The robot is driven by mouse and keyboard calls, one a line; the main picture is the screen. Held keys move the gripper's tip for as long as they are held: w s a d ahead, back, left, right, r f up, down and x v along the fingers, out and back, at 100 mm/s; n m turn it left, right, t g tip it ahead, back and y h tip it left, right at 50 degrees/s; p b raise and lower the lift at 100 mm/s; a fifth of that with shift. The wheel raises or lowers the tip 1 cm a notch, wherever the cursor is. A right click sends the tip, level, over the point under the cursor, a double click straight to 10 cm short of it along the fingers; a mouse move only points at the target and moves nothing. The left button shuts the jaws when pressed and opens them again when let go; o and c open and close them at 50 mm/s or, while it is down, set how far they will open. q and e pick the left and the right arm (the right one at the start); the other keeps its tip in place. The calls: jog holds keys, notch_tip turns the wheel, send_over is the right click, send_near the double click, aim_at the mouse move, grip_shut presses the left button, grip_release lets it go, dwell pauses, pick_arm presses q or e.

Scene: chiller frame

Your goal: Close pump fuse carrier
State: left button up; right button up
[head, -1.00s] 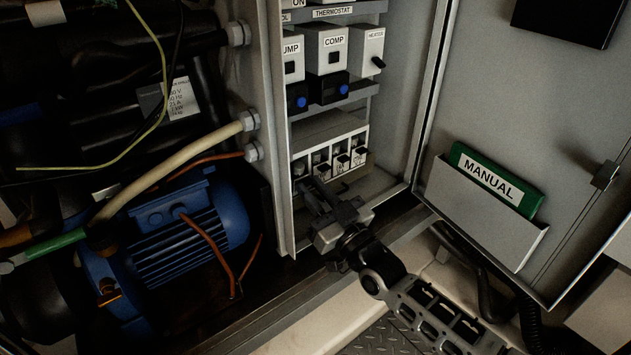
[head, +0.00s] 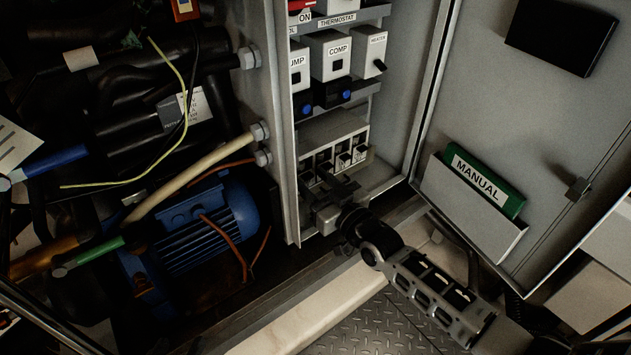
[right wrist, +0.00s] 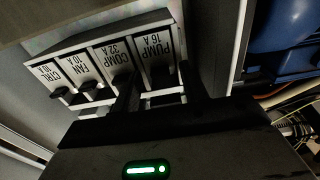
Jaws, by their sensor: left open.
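The fuse block (head: 343,132) sits low in the cabinet, with dark carriers in a row. The right wrist view shows it upside down, labelled PUMP, COMP, FAN and CTRL. The pump fuse carrier (right wrist: 160,76) is at the row's right end there. Whether it is fully in or tilted is unclear. My right gripper (right wrist: 158,98) is close in front of it, with dark fingers apart on either side of its handle. In the head view my right gripper (head: 322,190) covers the lower left of the block. I do not see my left gripper.
A switch row with the COMP box (head: 337,52) is above the block. The cabinet's left wall edge (head: 290,215) stands close beside my gripper. The open door with the green manual (head: 484,184) is at right. A blue motor (head: 195,235) and hoses are at left.

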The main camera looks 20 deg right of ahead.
pick_arm(q)
jog(key=shift+w+r+p, duration=0.1)
jog(key=shift+r+p, duration=0.3)
jog(key=shift+p, duration=0.5)
pick_arm(e)
jog(key=v, duration=1.6)
jog(key=shift+f, duration=0.1)
pick_arm(q)
jog(key=r+p, duration=0.1)
jog(key=p, duration=0.3)
jog(key=r+g+p, duration=0.1)
jog(key=p, duration=0.2)
jog(key=shift+s+a+r+y, duration=0.2)
jog(key=shift+a+r+y, duration=0.1)
pick_arm(e)
jog(key=s+a+m+g+h, duration=0.1)
jog(key=s+a+g+h, duration=0.1)
jog(key=s+a+g, duration=0.4)
jog(key=s+a, duration=0.1)
jog(key=s, duration=0.2)
jog(key=shift+s+r+m+h, duration=0.3)
jog(key=shift+s+r+m, duration=0.1)
